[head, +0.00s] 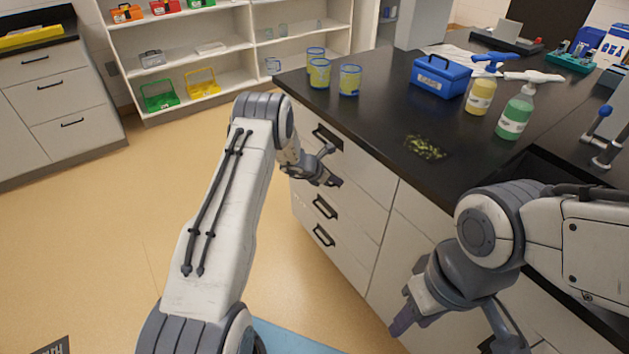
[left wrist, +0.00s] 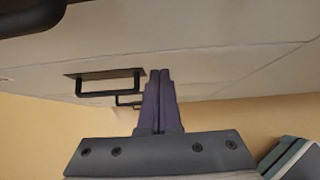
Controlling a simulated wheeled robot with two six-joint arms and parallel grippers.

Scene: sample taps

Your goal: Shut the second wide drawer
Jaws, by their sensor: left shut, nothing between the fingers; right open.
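The drawer stack is in the front of the black-topped bench, left end, in the head view. The second wide drawer (head: 358,200) is partly hidden behind my left gripper, and its handle cannot be made out there. Its front looks about level with its neighbours; any small gap is too fine to tell. My left gripper (head: 337,182) is shut and empty, close to the drawer fronts; contact cannot be told. Its shut fingers (left wrist: 158,100) show against the pale fronts in the left wrist view, right of a black handle (left wrist: 108,85). My right gripper (head: 445,332) is open and empty, low at the right.
Open floor (head: 180,190) lies left of the bench. Shelves (head: 200,50) stand behind.

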